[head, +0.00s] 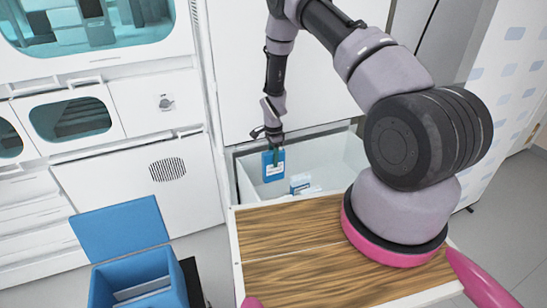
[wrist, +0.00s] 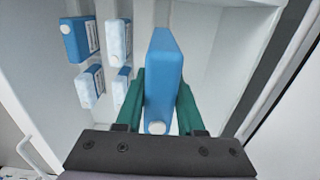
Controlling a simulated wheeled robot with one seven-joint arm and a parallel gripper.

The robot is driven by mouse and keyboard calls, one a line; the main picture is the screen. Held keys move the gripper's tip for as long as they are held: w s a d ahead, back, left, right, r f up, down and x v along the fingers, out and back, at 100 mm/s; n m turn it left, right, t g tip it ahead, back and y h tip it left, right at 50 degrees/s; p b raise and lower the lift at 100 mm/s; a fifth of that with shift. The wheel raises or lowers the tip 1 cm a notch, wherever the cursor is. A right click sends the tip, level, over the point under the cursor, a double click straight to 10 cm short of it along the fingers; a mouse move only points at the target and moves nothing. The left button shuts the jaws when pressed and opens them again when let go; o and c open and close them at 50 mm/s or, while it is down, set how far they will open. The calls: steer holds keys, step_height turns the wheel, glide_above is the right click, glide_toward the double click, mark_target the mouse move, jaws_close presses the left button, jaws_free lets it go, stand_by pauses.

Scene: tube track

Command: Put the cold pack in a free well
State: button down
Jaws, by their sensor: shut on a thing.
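My gripper (head: 275,151) is shut on a blue cold pack (head: 273,169) with a white label, held upright over the white drawer. In the wrist view the green fingers of my gripper (wrist: 161,100) clasp both sides of the blue cold pack (wrist: 163,65), with its round white cap facing the camera. A blue box (head: 165,269) with its lid (head: 120,228) raised stands at the lower left. White divider edges show inside it; I cannot tell which of its wells are free.
The open white drawer (head: 325,153) holds several packs; one blue pack (wrist: 77,40) and a whitish frosted one (wrist: 117,40) show in the wrist view. A wood-topped surface (head: 300,262) lies in front of the drawer. White cabinets (head: 150,165) stand behind.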

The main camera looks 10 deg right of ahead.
mark_target(273, 179)
steer(key=shift+f, duration=3.85)
steer(key=shift+f, duration=0.2)
steer(key=shift+f, duration=1.55)
steer(key=shift+f, duration=0.1)
steer(key=shift+f, duration=1.15)
steer(key=shift+f, duration=0.1)
steer(key=shift+f, duration=1.3)
steer(key=shift+f, duration=0.15)
